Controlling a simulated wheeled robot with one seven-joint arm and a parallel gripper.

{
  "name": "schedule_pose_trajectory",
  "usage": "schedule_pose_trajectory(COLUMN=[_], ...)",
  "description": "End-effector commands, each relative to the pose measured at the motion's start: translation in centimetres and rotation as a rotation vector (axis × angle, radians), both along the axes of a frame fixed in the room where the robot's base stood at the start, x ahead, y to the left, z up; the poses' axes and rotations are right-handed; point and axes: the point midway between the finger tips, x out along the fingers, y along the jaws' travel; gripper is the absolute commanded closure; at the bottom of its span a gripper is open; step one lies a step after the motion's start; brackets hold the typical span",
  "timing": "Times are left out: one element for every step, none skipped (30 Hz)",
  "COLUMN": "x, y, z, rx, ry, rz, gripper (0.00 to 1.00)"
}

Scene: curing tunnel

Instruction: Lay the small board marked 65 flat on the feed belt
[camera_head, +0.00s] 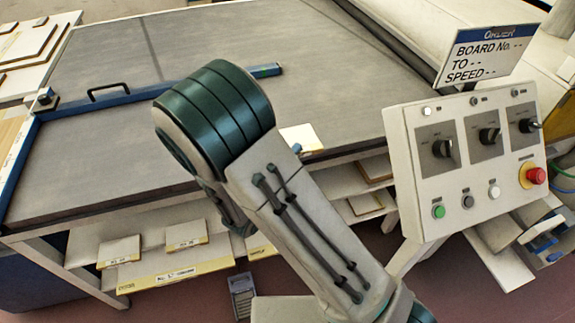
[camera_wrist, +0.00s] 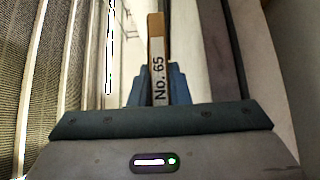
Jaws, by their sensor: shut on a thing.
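The small board marked No. 65 (camera_wrist: 158,80) stands edge-on between the blue fingers of my gripper (camera_wrist: 159,88) in the wrist view. The fingers are shut on it, and its labelled edge faces the wrist camera. In the head view, a pale board (camera_head: 301,137) shows beside my arm with a blue fingertip at its edge, over the front edge of a wide grey surface (camera_head: 330,85). My arm hides most of the gripper there. I cannot tell for certain which surface is the feed belt, or whether the board touches anything.
A blue guide bar with a handle (camera_head: 110,96) lies across the grey surface. A control panel (camera_head: 465,160) with knobs and a red button stands at the right, under a board-number sign (camera_head: 487,52). Shelves below hold several boards. Much of the grey surface is clear.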

Motion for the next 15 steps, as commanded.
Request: schedule_pose_trajectory(x=[0.3, 0.3, 0.5, 0.5, 0.6, 0.6, 0.6, 0.6, 0.6, 0.6, 0.6, 0.6, 0.6, 0.6, 0.6], y=[0.6, 0.8, 1.1, 1.2, 1.3, 1.4, 1.4, 1.4, 1.4, 1.4, 1.4, 1.4, 1.4, 1.4, 1.4], z=[-0.3, -0.4, -0.6, -0.7, -0.8, -0.9, -1.1, -1.2, -1.5, -1.8, -2.2, -2.7, -3.1, -3.4, -3.8], rx=[-0.001, -0.001, -0.001, 0.0, -0.001, 0.0, -0.001, -0.002, -0.003, -0.003, -0.005, -0.004, -0.005, -0.004, -0.003], ry=[-0.001, 0.0, -0.001, -0.001, -0.001, 0.0, 0.001, 0.001, 0.002, 0.002, 0.002, 0.001, 0.002, 0.001, 0.001], rz=[0.001, 0.001, 0.001, 0.001, 0.001, 0.0, 0.0, 0.0, 0.0, 0.0, 0.0, 0.0, 0.0, 0.0, -0.001], gripper=[1.0, 1.0, 1.0, 1.0, 1.0, 1.0, 1.0, 1.0, 1.0, 1.0, 1.0, 1.0, 1.0, 1.0, 1.0])
